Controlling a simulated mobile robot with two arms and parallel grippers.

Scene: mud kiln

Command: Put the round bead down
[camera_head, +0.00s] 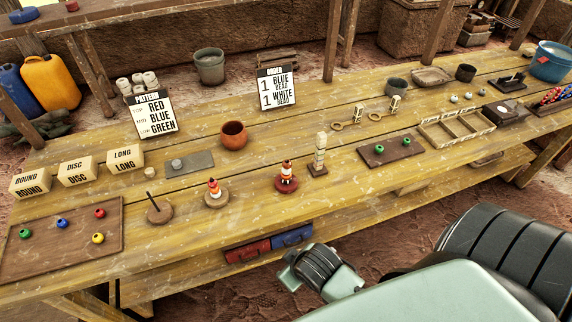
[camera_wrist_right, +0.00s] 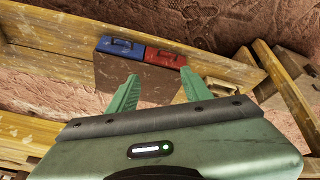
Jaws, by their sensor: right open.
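Round beads lie on the brown board (camera_head: 70,255) at the left of the bench: a green bead (camera_head: 25,234), a blue bead (camera_head: 62,223), a red bead (camera_head: 100,213) and a yellow bead (camera_head: 98,238). Two more green beads, one of them this green bead (camera_head: 379,149), sit on a dark board (camera_head: 392,160) at the right. I cannot tell which is the task's round bead. My right gripper (camera_wrist_right: 160,78) is open, with nothing between its fingers, away from these beads. My left gripper is out of view.
Labelled boxes (camera_head: 78,172), a clay pot (camera_head: 234,135), stacked-bead stands (camera_head: 215,194), a spindle (camera_head: 158,212) and a wooden tray (camera_head: 456,128) occupy the bench. A blue case (camera_wrist_right: 120,47) and a red case (camera_wrist_right: 165,58) lie low beneath it. The front strip is mostly clear.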

